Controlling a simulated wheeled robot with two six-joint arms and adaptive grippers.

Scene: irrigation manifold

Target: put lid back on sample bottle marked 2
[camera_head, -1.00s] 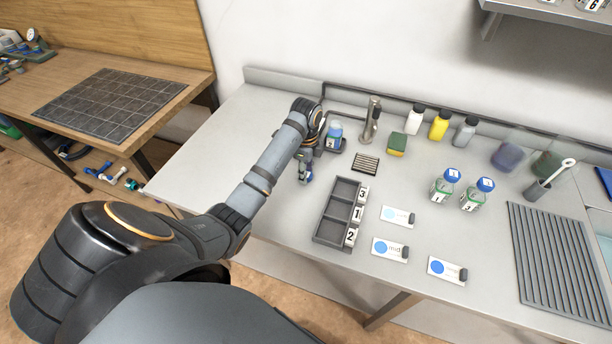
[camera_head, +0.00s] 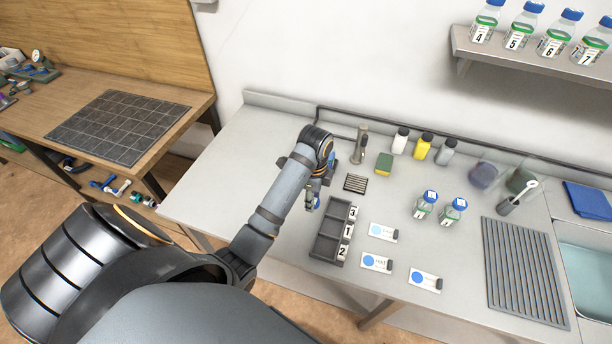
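My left gripper (camera_head: 313,195) points down over the counter, just left of the rack's far end. Its fingers are small and partly hidden by my wrist. A small blue and white thing shows at the fingers, but I cannot tell what it is or whether it is gripped. A blue thing (camera_head: 331,161) beside my wrist is mostly hidden by the arm. No bottle or loose lid marked 2 can be made out. Two blue-capped bottles, a left one (camera_head: 425,206) and a right one (camera_head: 453,212), stand upright on the counter. My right gripper is out of view.
A dark rack (camera_head: 327,240) marked 3, 1, 2 stands near my gripper. Several cards (camera_head: 377,263) lie right of it. A shelf (camera_head: 530,60) holds blue-capped bottles.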

